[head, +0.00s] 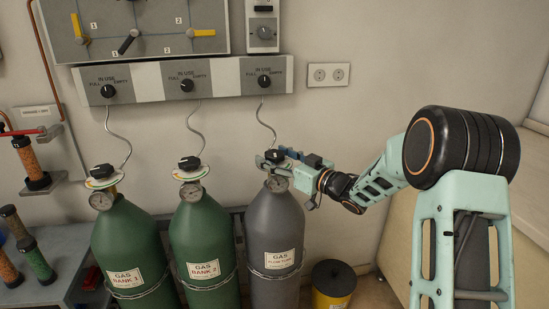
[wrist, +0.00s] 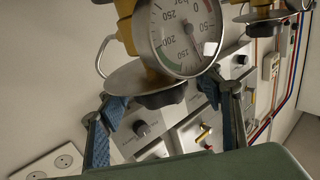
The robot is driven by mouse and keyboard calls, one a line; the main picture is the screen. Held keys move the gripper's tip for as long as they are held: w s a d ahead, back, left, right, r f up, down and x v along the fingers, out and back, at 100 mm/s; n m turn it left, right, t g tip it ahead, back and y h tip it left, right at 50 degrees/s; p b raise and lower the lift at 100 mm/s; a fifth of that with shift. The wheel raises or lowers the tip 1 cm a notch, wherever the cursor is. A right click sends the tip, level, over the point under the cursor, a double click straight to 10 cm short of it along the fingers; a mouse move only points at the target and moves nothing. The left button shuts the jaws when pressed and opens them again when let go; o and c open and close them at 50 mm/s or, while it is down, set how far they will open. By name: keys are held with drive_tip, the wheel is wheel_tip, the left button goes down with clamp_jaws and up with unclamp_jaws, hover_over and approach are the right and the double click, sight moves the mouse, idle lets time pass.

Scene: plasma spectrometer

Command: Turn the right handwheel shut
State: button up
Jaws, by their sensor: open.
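The right handwheel (head: 275,155) is a black knob on top of the grey gas cylinder (head: 272,232). In the wrist view, which is tilted, the dark knob (wrist: 160,97) shows under a pale metal disc, beside the pressure gauge (wrist: 183,32). My gripper (head: 273,159) reaches in from the right at the height of the handwheel. Its blue-padded fingers (wrist: 160,95) are spread open, one on each side of the knob. I cannot tell whether either pad touches it. The fingers partly hide the valve in the head view.
Two green cylinders with black handwheels, gas bank 1 (head: 133,241) and gas bank 2 (head: 202,238), stand to the left. A grey selector panel (head: 215,77) is on the wall above. A yellow bin (head: 332,285) stands on the floor at right. A wall socket (head: 328,75) is at upper right.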

drive_tip(key=shift+c, duration=0.2)
drive_tip(key=c, duration=1.2)
drive_tip(key=shift+o, duration=0.2)
